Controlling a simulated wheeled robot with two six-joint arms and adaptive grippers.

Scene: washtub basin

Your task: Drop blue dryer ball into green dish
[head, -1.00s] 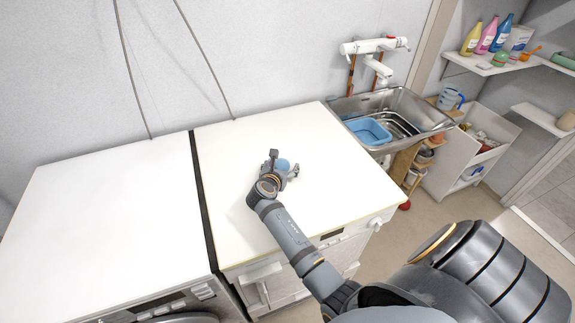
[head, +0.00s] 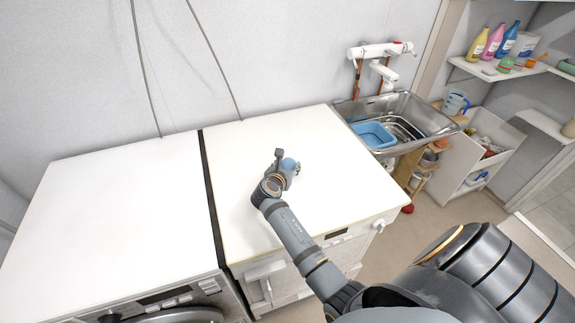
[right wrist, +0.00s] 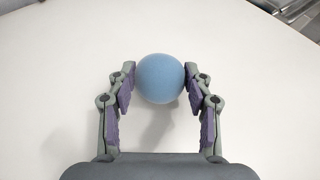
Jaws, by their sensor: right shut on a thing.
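The blue dryer ball (head: 289,164) is a plain round ball over the white top of the right-hand machine. In the right wrist view the ball (right wrist: 160,78) sits between both finger pads, which touch its sides. My right gripper (head: 284,167) is shut on it; its wrist partly hides the ball in the head view. I cannot tell whether the ball still touches the top. A small green item (head: 505,64) stands on the upper shelf at the far right, too small to tell if it is the green dish. My left gripper is not in view.
The white machine top (head: 330,180) is clear around the gripper. A steel sink (head: 400,105) with a blue basin (head: 372,134) stands behind right. Bottles (head: 494,41) and an orange scoop (head: 537,61) share the upper shelf (head: 480,70). A white cart (head: 475,160) stands below.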

